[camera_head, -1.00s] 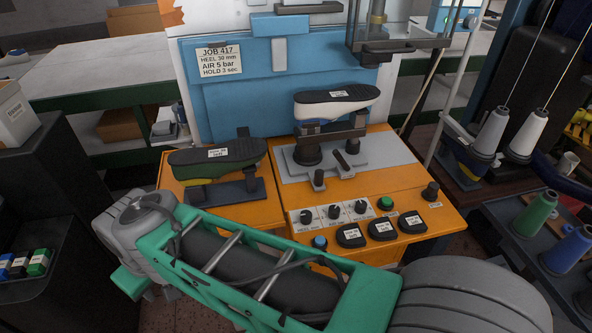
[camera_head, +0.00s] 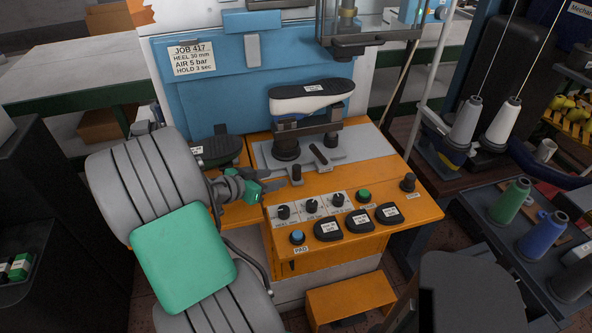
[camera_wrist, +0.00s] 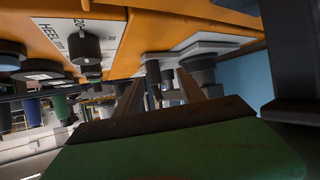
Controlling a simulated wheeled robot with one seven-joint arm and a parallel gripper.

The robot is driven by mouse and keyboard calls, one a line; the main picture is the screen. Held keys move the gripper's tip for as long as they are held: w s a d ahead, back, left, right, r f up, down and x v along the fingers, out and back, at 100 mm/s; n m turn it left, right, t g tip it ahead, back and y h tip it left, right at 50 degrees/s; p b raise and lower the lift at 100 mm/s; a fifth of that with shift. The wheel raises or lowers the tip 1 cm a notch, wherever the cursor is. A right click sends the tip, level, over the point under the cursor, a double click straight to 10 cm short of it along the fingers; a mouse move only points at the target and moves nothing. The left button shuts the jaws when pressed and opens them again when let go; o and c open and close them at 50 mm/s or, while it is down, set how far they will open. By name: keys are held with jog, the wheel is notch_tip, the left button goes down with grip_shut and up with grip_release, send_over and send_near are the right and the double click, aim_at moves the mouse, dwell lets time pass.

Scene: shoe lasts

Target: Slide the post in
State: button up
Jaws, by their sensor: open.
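A shoe last with a black sole and white side (camera_head: 312,97) sits sole up on dark supports over the grey plate (camera_head: 370,143) of the orange press. Under it stand a thick dark post (camera_head: 286,149) and another dark post (camera_head: 331,137). A short dark upright peg (camera_head: 296,174) stands at the plate's front edge, with a dark bar (camera_head: 319,155) behind it. I cannot tell which is the task's post. My gripper (camera_head: 282,183) is open beside the peg. In the wrist view, the open fingers (camera_wrist: 160,92) point towards the peg (camera_wrist: 153,72); contact is unclear.
Another last (camera_head: 218,149) is partly hidden behind my arm at left. A thread-cone rack (camera_head: 530,236) stands at right. A job card (camera_head: 192,58) hangs behind.

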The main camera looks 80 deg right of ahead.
aim_at(294, 171)
jog(key=s+d, duration=0.1)
jog(key=s+d+m+g, duration=0.1)
jog(key=s, duration=0.1)
jog(key=shift+d+r, duration=0.1)
jog(key=shift+r, duration=0.1)
jog(key=p+x, duration=0.1)
jog(key=x, duration=0.5)
jog(key=shift+w+d+f, duration=0.1)
jog(key=shift+d+f, duration=0.05)
jog(key=shift+d, duration=0.1)
grip_shut()
dwell(0.7)
